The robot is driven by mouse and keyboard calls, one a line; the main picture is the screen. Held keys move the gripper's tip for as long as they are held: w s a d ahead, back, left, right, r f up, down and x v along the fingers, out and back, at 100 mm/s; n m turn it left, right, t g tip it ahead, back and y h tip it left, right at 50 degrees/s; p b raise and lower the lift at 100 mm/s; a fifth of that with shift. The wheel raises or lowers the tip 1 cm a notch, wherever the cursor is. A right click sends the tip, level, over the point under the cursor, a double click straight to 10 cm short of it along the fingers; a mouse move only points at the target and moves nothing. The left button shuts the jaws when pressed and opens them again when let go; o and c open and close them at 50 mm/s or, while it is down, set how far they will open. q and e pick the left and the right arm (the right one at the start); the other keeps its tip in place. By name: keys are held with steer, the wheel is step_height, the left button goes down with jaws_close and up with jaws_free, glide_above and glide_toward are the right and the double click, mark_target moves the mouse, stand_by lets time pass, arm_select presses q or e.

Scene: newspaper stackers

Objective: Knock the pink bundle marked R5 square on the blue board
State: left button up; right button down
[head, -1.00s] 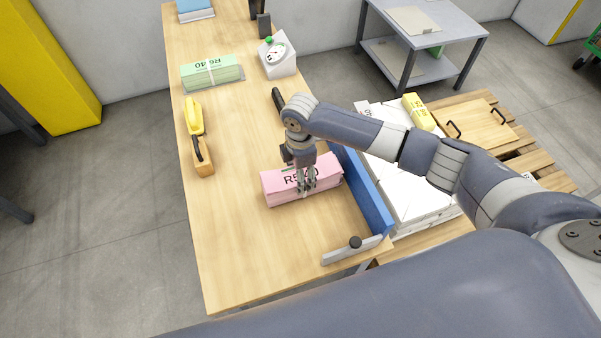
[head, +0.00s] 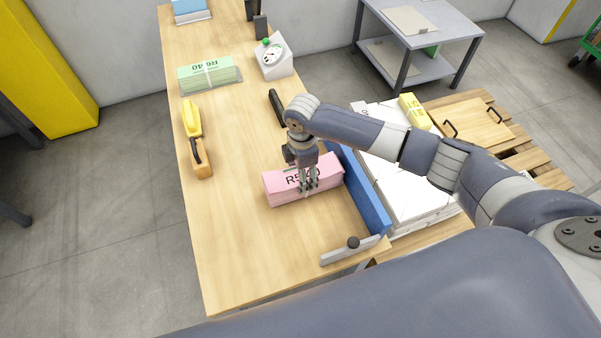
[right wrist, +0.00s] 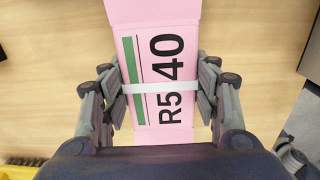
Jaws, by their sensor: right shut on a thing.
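The pink bundle (head: 275,187) marked R5 40 lies on the wooden table, with a white band around its middle. It also shows in the right wrist view (right wrist: 150,20), label up. My right gripper (head: 307,186) points down over it; in the right wrist view its fingers (right wrist: 160,92) are on both sides at the white band, shut on the bundle. The blue board (head: 368,200) stands along the table's right edge, near the bundle's right end. I cannot tell whether they touch. My left gripper is not in view.
A grey bar with a black knob (head: 350,250) is at the board's near end. A green bundle (head: 210,74), a yellow-and-wood tool (head: 194,125), a dial box (head: 273,58) and a black handle (head: 277,107) are farther back. The table's near left is clear.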

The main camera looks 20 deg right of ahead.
steer(key=shift+w+d+r+p, duration=0.15)
steer(key=shift+d+p, duration=0.3)
steer(key=shift+d, duration=0.65)
stand_by(0.6)
steer(key=shift+a, duration=0.15)
steer(key=shift+a+p, duration=0.35)
steer(key=shift+a, duration=1.3)
steer(key=shift+p, duration=0.3)
step_height(320, 180, up, 6)
steer(key=p, duration=0.6)
